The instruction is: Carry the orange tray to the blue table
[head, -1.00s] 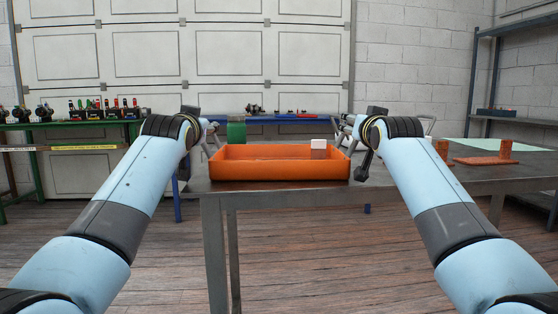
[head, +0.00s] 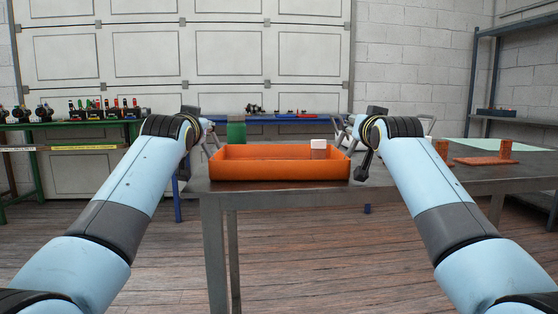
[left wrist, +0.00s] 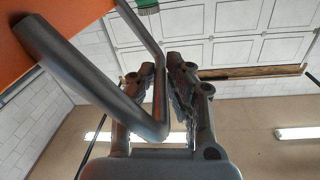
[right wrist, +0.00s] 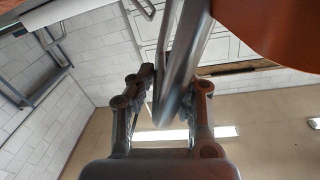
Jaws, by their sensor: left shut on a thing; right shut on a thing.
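The orange tray (head: 280,172) is level, in the middle of the head view, at the near edge of a grey metal table. I cannot tell whether it touches the tabletop. A white block (head: 318,145) stands inside it on the right. My left gripper (left wrist: 165,95) is shut on the grey bar handle at the tray's left end. My right gripper (right wrist: 165,100) is shut on the handle at its right end. In the head view my arms partly hide both grippers. The blue table (head: 290,119) stands farther back, beyond the tray, against the panelled door.
The grey table (head: 400,182) extends right and carries an orange fixture (head: 484,160). A green object (head: 236,132) shows behind the tray. A green bench (head: 75,123) with several parts is at left, and a shelf rack (head: 487,85) at right. Open wooden floor (head: 300,260) lies in front.

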